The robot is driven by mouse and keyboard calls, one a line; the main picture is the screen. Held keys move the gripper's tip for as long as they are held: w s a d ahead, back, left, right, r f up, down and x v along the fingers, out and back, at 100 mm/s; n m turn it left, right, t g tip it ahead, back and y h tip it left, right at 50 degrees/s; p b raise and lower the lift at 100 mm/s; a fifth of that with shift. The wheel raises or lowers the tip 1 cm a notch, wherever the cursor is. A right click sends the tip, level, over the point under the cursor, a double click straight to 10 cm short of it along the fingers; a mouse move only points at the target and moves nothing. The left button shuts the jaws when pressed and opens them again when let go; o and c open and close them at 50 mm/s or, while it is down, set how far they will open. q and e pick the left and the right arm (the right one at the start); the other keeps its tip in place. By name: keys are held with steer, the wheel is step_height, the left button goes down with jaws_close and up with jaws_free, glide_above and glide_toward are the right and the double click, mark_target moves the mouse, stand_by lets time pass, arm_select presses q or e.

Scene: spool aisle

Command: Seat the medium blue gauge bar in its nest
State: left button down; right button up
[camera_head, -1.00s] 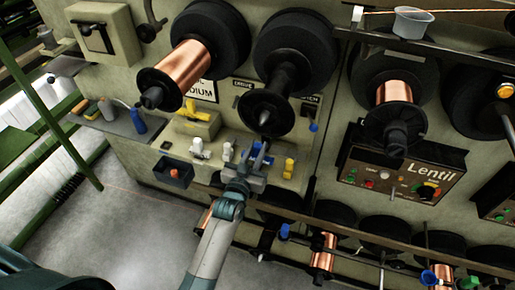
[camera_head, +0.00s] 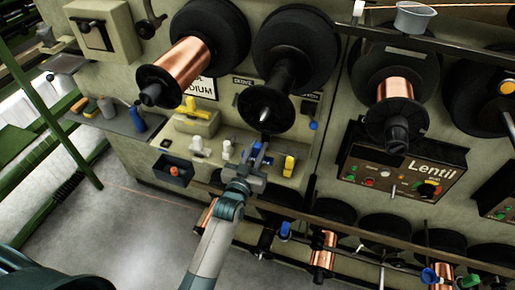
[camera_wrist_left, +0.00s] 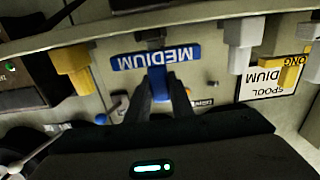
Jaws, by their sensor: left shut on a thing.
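My left gripper (camera_head: 254,166) is at the shelf on the machine front, below the empty dark spindle. In the left wrist view its two dark fingers (camera_wrist_left: 160,92) are shut on the blue gauge bar (camera_wrist_left: 158,82), which points away from the camera. A blue face lettered MEDIUM (camera_wrist_left: 156,58) lies across just beyond the fingertips. In the head view, blue shows at the fingertips (camera_head: 256,150). The bar's nest is hidden behind the bar and gripper; I cannot tell whether the bar touches it. My right gripper is not in view.
A yellow block (camera_head: 289,166) stands close right of the gripper, and white blocks (camera_head: 227,150) stand left. A yellow piece sits on a raised box (camera_head: 197,121). A dark bin (camera_head: 173,171) is lower left. The spindle flange (camera_head: 265,108) hangs close above. Copper spools line below.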

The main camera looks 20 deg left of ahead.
arm_select(q)
steer(key=shift+f+b, duration=0.3)
steer(key=shift+f, duration=0.25)
steer(key=c, duration=1.5)
jaws_free()
steer(key=shift+s+f, duration=0.15)
steer(key=shift+s+a+b, duration=0.15)
steer(key=shift+s+b, duration=1)
steer(key=shift+s, duration=3.15)
steer(key=shift+s+a+b, duration=0.15)
steer(key=shift+s+b, duration=1)
steer(key=shift+s, duration=3.1)
